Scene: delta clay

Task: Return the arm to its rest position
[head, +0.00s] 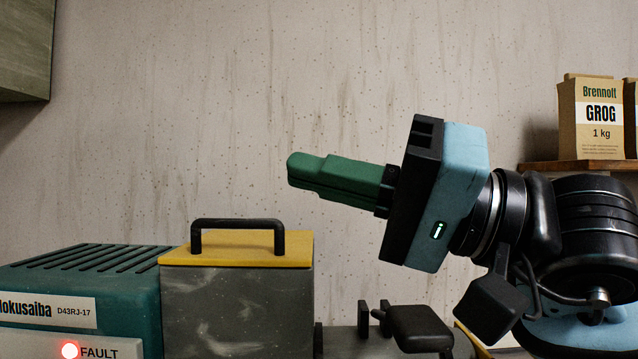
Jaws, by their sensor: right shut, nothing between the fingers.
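My right arm comes in from the right in the head view. Its gripper (292,170) has green fingers pointing left and slightly up, seen side-on. The fingers are together, with nothing between them. The gripper is in the air, above and to the right of a grey box with a yellow lid (240,250) and black handle, and apart from it. My left gripper does not show.
A teal machine (85,285) with a vented top and a lit red FAULT lamp (70,350) stands at lower left. A GROG bag (598,118) stands on a wooden shelf (590,166) at right. A cabinet (25,50) hangs at upper left.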

